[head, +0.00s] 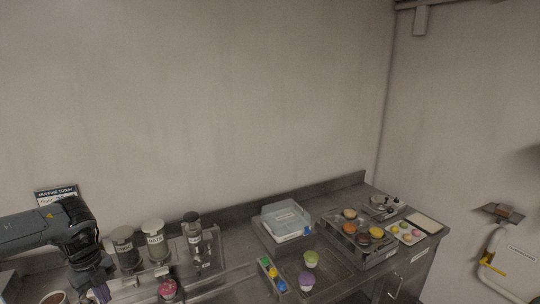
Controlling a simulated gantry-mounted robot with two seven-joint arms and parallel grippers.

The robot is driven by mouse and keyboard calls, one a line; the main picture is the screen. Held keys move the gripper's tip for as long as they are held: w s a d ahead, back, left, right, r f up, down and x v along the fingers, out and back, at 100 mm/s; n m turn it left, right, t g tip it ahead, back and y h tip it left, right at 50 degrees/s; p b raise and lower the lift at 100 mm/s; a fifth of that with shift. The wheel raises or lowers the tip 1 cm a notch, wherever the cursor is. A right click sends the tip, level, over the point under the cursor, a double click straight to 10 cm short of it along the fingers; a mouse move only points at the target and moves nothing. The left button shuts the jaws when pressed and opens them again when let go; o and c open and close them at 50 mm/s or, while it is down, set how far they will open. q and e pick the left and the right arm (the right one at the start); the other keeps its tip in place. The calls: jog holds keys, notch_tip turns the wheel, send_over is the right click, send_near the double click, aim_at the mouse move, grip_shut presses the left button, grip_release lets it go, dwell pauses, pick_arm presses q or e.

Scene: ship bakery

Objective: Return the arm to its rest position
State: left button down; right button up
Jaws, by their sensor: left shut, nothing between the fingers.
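My left arm comes in from the left edge in the head view. My left gripper (98,292) is at the bottom left, pointing down at the near side of the counter. Its fingers are small and dark, partly cut off by the bottom edge, and it is shut with nothing seen in it. A row of labelled jars stands just right of it, among them a jar (154,243) and a dark-lidded jar (192,229). My right gripper is not in view.
A steel counter (236,243) runs along the wall. A bowl (54,297) sits left of the gripper.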

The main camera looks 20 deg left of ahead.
pick_arm(q)
jog(key=s+d+f+n+h, duration=0.3)
jog(key=s+f+h, duration=0.2)
jog(key=s+f, duration=0.85)
jog(key=s+d+f+n+t+h, duration=0.1)
jog(key=s+d+f+t, duration=0.1)
jog(key=d+f, duration=0.6)
jog(key=s+d+f+n+t+h, duration=0.1)
jog(key=s+d+f+t, duration=0.1)
jog(key=d+f, duration=0.65)
jog(key=w+d+r+n+t+y, duration=0.1)
jog(key=w+d+r+n+t, duration=0.1)
jog(key=d, duration=0.7)
jog(key=w+d+r+n+t, duration=0.2)
jog(key=w+d+t, duration=0.1)
jog(key=d, duration=0.5)
jog(key=w+d+r+n+y, duration=0.2)
jog(key=d+r+n+y, duration=0.25)
jog(key=r, duration=0.25)
jog(key=s+a+r+n+g+y+p, duration=0.25)
jog(key=s+a+n+g, duration=0.2)
jog(key=s, duration=0.35)
notch_tip(320, 180, up, 14)
jog(key=p, duration=1.3)
jog(key=shift+d+g, duration=0.25)
jog(key=shift+g, duration=0.2)
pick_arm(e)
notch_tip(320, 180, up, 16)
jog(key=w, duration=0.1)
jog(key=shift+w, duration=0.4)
